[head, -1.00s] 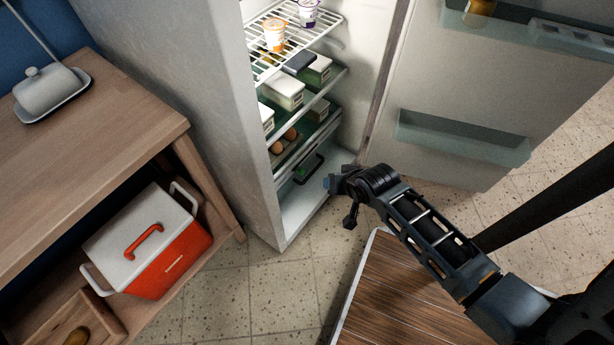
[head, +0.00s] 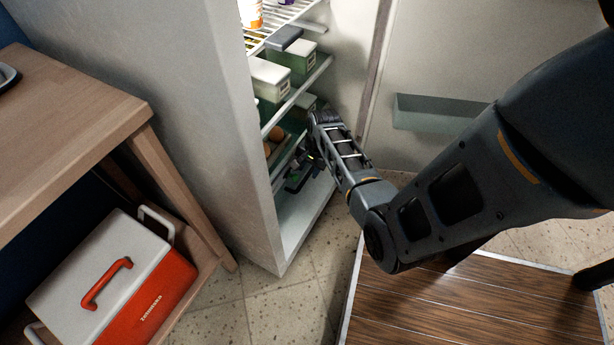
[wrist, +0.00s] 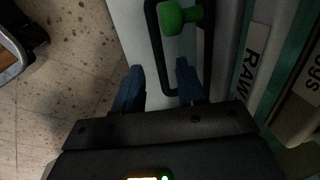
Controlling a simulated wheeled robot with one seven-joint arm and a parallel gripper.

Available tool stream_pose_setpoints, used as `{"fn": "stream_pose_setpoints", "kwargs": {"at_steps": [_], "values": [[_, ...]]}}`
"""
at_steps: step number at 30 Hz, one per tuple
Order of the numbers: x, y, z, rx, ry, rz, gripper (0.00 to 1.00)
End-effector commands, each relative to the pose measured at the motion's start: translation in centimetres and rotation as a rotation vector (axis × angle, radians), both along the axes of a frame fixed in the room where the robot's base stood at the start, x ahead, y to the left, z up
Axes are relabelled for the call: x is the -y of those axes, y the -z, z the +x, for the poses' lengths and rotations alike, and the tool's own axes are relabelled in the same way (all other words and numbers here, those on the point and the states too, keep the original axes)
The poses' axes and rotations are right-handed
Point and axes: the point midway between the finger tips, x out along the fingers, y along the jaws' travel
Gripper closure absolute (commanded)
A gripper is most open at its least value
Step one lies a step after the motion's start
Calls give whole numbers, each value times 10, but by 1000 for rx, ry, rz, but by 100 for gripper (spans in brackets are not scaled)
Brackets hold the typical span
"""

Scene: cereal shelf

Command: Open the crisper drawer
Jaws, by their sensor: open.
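My gripper (wrist: 160,76) is open, with two blue fingers apart in the wrist view. A black loop handle (wrist: 155,38) with a green knob (wrist: 172,18) lies just ahead; its lower end shows between the fingertips. I cannot tell whether the fingers touch it. In the head view my gripper (head: 301,170) is at the lower part of the open fridge (head: 205,110), in front of the crisper drawer area. My gripper and arm hide most of the drawer front there, so how far it stands out cannot be told.
The fridge door (head: 430,75) is open at the right. Boxes (head: 270,78) stand on shelves above my gripper. Labels reading "RAW" and "eggs" show at the right in the wrist view. A wooden table (head: 60,125) and red cooler (head: 115,285) are at the left.

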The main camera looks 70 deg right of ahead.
Motion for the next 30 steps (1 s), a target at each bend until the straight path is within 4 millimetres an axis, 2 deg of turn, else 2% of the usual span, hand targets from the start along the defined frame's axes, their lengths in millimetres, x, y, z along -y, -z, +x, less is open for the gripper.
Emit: {"fn": "stream_pose_setpoints", "kwargs": {"at_steps": [1,6,18,30], "values": [[0,12,2,-1,0,1,60],[1,29,5,0,-1,0,60],[2,33,6,0,-2,-3,61],[2,33,6,0,-2,-3,99]]}}
